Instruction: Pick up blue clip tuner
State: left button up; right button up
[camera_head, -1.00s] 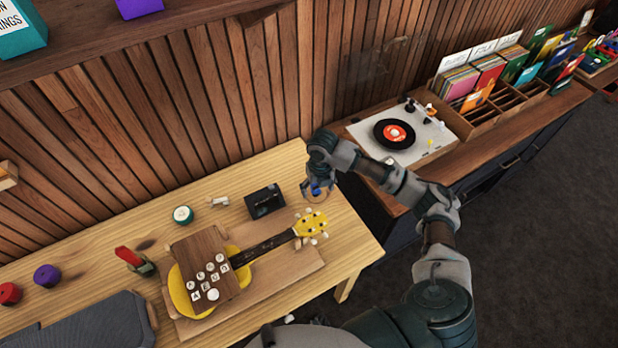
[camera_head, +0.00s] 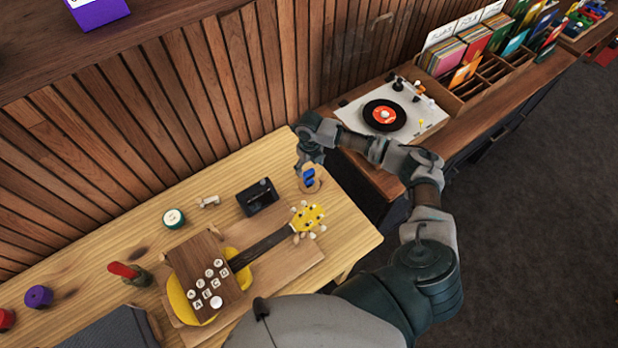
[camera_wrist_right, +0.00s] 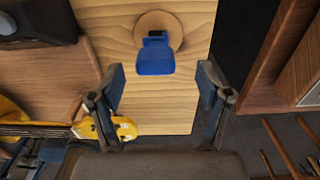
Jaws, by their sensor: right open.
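The blue clip tuner (camera_head: 308,176) stands on a round wooden disc (camera_head: 313,186) near the right end of the wooden table. In the right wrist view the tuner (camera_wrist_right: 155,57) has a broad blue face and a dark clip part, with the disc (camera_wrist_right: 176,22) behind it. My right gripper (camera_head: 307,160) is just above and behind the tuner. In the wrist view its fingers (camera_wrist_right: 161,76) are spread wide, the tuner lies ahead between their lines, and nothing is held. My left gripper is out of view.
A yellow ukulele (camera_head: 308,215) lies on a wooden board just in front of the tuner. A black box (camera_head: 257,197) stands to the left. A record player (camera_head: 425,118) sits on the cabinet to the right. Slatted wall rises behind the table.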

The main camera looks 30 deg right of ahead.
aim_at(309, 176)
jog(key=shift+s+f, duration=0.1)
jog(key=shift+f, duration=0.6)
jog(key=f, duration=0.4)
jog(key=shift+a+f+p, duration=0.15)
jog(key=shift+a+p, duration=0.15)
jog(key=shift+p, duration=0.05)
jog(key=shift+s+d, duration=0.1)
jog(key=shift+d, duration=0.05)
jog(key=c, duration=1.1)
